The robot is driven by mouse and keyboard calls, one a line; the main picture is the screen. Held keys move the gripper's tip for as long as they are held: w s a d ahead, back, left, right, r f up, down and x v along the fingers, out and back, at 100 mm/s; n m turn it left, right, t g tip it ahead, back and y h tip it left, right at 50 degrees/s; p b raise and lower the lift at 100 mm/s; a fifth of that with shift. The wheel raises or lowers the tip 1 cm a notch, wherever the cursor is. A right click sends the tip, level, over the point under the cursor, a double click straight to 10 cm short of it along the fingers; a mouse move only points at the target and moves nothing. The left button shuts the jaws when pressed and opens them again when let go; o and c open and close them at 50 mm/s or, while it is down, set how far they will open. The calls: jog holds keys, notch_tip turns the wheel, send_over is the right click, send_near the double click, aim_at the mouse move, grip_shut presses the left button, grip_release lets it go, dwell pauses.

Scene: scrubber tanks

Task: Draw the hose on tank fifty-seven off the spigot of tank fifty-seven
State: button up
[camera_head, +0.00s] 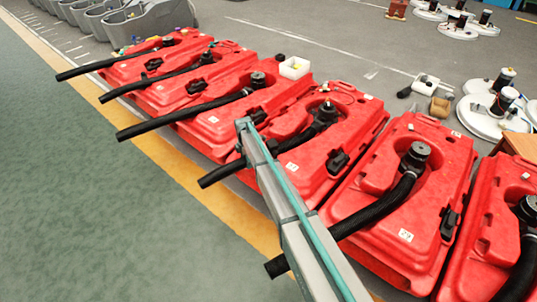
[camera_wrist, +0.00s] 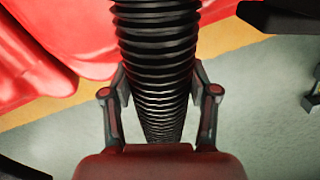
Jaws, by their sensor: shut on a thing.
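The hose (camera_head: 290,143) is black and ribbed. It runs from the black spigot fitting (camera_head: 327,112) on top of a red tank (camera_head: 345,135) down over its front edge, its free end above the yellow floor line. The tank's white label is too small to read surely. The hose still meets the fitting in the head view; whether it is seated cannot be told. In the wrist view my gripper (camera_wrist: 160,85) has a finger on each side of the hose (camera_wrist: 155,30) and is shut on it. In the head view my arm hides part of the hose.
Similar red tanks with black hoses stand close on both sides, such as the one at right (camera_head: 405,200). Green floor (camera_head: 90,200) lies open in front, beyond the yellow line (camera_head: 190,180).

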aim_at(240, 163)
jog(key=shift+s+a, duration=0.1)
jog(key=shift+s, duration=0.1)
jog(key=shift+s+a, duration=0.55)
jog(key=shift+a, duration=0.05)
jog(key=shift+s+a, duration=0.25)
jog(key=shift+s, duration=0.1)
jog(key=shift+s+a+p, duration=0.25)
jog(key=shift+a+p, duration=0.1)
jog(key=shift+a, duration=0.05)
jog(key=shift+s+a+r, duration=0.1)
jog(key=shift+s+a, duration=0.15)
jog(key=o, duration=1.7)
jog(key=shift+o, duration=0.2)
jog(key=shift+r, duration=0.15)
jog(key=shift+r+p, duration=2.25)
jog(key=shift+r, duration=1.1)
